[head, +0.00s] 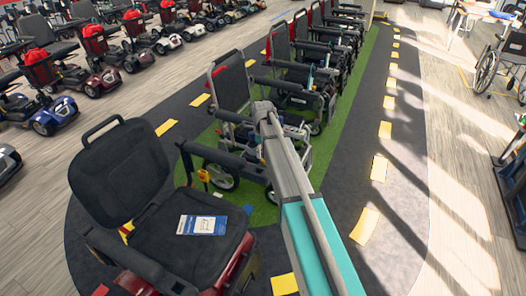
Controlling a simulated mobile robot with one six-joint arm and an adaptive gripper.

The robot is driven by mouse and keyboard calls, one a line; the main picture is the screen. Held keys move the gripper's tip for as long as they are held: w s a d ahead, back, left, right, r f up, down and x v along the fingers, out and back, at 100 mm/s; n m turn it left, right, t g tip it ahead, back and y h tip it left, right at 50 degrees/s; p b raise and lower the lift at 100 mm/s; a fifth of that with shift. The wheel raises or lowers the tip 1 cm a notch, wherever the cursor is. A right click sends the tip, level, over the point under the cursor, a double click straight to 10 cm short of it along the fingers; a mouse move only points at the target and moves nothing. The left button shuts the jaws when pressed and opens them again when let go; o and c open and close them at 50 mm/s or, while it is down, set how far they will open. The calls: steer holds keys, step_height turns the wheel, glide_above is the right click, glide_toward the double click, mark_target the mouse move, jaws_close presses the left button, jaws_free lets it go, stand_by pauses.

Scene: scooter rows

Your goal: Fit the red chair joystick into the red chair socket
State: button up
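The red chair is most likely the nearest one, at front left, with a black padded seat and back (120,165) and red body panels (238,275) low at its right side. A blue and white leaflet (202,225) lies on its seat. I cannot make out a joystick or a socket on it at this size. My arm, grey and teal, rises from the bottom edge to a joint near the picture's middle. My gripper is not visible; the arm hides part of the space behind it.
A folding power chair (229,85) stands just behind, with a row of similar chairs further back on a green strip (355,110). Mobility scooters (53,105) line the left. A wheelchair (505,60) stands at right. The dark floor (390,235) right of my arm is clear.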

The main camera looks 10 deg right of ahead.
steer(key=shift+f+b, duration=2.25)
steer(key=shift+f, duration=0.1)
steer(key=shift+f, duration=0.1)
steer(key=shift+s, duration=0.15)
